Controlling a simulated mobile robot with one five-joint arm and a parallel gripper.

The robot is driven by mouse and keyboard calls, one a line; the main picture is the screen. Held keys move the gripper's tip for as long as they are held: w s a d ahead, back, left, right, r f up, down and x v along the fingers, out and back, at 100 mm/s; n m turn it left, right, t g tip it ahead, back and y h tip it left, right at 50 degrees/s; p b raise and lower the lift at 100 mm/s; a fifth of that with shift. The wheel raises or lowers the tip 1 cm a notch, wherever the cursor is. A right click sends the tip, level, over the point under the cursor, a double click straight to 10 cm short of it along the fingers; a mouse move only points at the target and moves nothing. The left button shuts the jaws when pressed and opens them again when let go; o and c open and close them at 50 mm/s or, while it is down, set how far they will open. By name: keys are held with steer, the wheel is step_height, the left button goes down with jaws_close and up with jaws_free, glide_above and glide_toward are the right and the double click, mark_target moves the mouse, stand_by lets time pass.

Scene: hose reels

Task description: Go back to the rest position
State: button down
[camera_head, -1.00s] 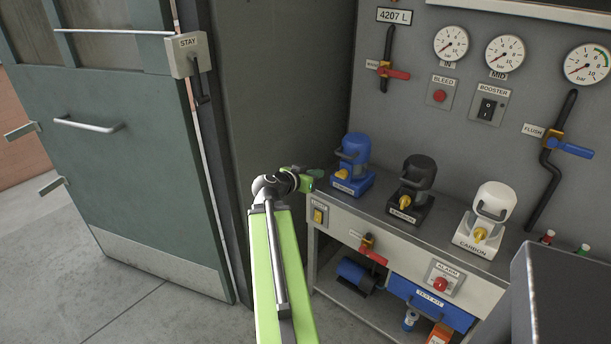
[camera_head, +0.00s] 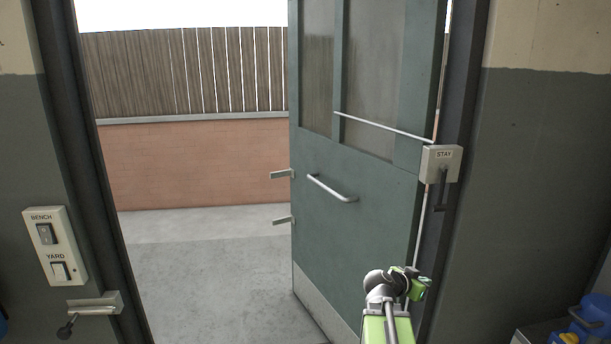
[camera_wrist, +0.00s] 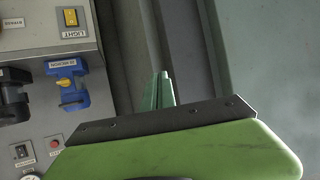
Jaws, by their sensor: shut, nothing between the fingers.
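My gripper (camera_head: 420,288) shows small at the lower right of the head view, at the end of my green and grey arm. It appears in front of the lower part of the open green door (camera_head: 352,215). In the wrist view my gripper (camera_wrist: 160,90) points up the picture with its green fingers together and nothing between them. It is apart from the bench panel at the left.
A STAY box (camera_head: 441,165) with a lever hangs at the door's right edge. A BENCH and YARD switch plate (camera_head: 55,246) and a door latch (camera_head: 95,305) are at left. The doorway is open onto bare floor. A blue unit (camera_head: 592,318) stands at lower right; a LIGHT switch (camera_wrist: 71,18) shows in the wrist view.

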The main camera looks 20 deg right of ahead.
steer(key=w+a+f+n+t+y+p, duration=0.1)
steer(key=w+a+f+n+y+p, duration=0.3)
steer(key=a, duration=1)
steer(key=w+a+r+n+t+y, duration=0.15)
steer(key=w+a, duration=0.45)
steer(key=a, duration=0.9)
steer(key=s+a+f+n+g+y, duration=0.2)
steer(key=a+n, duration=0.3)
steer(key=a, duration=0.4)
steer(key=s+a+f+n+g+y, duration=0.3)
steer(key=s+a+n+y, duration=0.2)
steer(key=a, duration=0.5)
steer(key=shift+s+p, duration=0.3)
steer(key=shift+p, duration=0.1)
